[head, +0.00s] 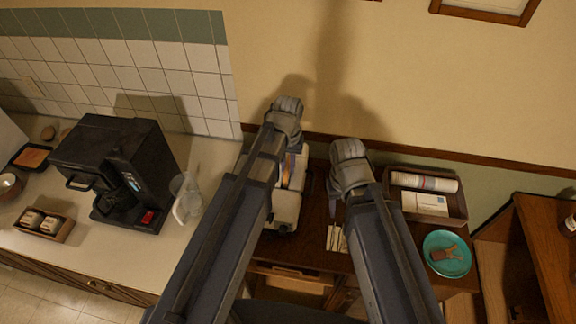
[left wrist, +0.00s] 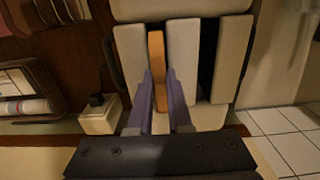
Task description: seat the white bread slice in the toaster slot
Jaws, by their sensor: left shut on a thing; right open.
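The toaster (head: 286,207) is a pale box on the brown cabinet top, partly hidden by my left arm. In the left wrist view, its pale top (left wrist: 183,60) has two long dark slots. The bread slice (left wrist: 156,48) shows edge-on as a narrow orange-brown strip. My left gripper (left wrist: 158,88) is shut on it, one purple finger on each side. The slice is lined up along the left slot in that view; how deep it sits is hidden. In the head view, my left gripper (head: 290,168) is over the toaster. My open right gripper (head: 333,200) is right of it, mostly hidden.
A tray (head: 458,205) with a rolled item and a teal plate (head: 432,241) are at right. A black coffee machine (head: 112,165) and clear jug (head: 186,196) stand on the left counter. A small pale block (left wrist: 100,118) with a dark knob is close beside the toaster.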

